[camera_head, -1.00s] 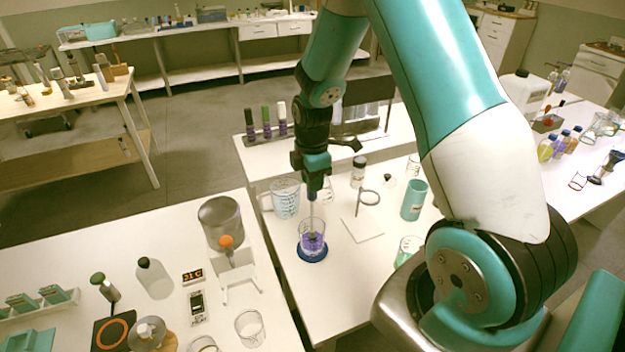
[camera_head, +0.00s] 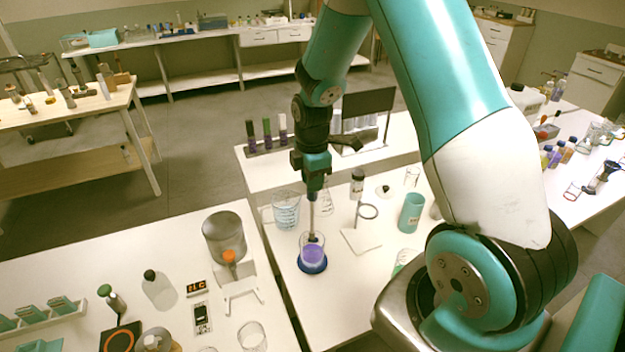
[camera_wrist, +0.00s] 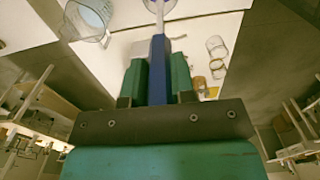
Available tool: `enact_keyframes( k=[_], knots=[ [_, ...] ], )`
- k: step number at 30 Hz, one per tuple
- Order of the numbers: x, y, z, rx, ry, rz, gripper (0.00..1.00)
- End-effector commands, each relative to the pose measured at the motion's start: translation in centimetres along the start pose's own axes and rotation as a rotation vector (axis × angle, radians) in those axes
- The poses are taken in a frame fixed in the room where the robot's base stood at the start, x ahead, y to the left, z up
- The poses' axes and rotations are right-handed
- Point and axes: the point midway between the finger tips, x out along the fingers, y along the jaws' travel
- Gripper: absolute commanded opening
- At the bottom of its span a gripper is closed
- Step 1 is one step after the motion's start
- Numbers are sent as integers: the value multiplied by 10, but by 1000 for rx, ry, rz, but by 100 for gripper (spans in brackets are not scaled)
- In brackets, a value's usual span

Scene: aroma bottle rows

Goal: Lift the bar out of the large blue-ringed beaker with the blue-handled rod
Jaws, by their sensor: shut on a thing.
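My gripper (camera_head: 315,188) is shut on the blue handle of the rod (camera_wrist: 157,70), which sits between the green fingers in the wrist view. The rod's pale shaft (camera_head: 313,215) hangs upright over the large blue-ringed beaker (camera_head: 312,268). Its dark lower end (camera_head: 313,238) is near the beaker's rim, above the purple liquid (camera_head: 313,254). Whether the bar clings to this end is too small to tell. The beaker stands upright on the table near its left edge.
A blue-marked beaker (camera_head: 287,212) with pale liquid and a flask (camera_head: 326,203) stand close behind. The table front of the beaker is clear.

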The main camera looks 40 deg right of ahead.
Motion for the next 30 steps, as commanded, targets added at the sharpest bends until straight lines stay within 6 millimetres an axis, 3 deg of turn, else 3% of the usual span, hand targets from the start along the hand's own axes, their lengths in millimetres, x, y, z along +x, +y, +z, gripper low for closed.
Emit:
enact_keyframes(
  k=[30],
  knots=[
    [-54,0,0,0,0,0,5]
  ],
)
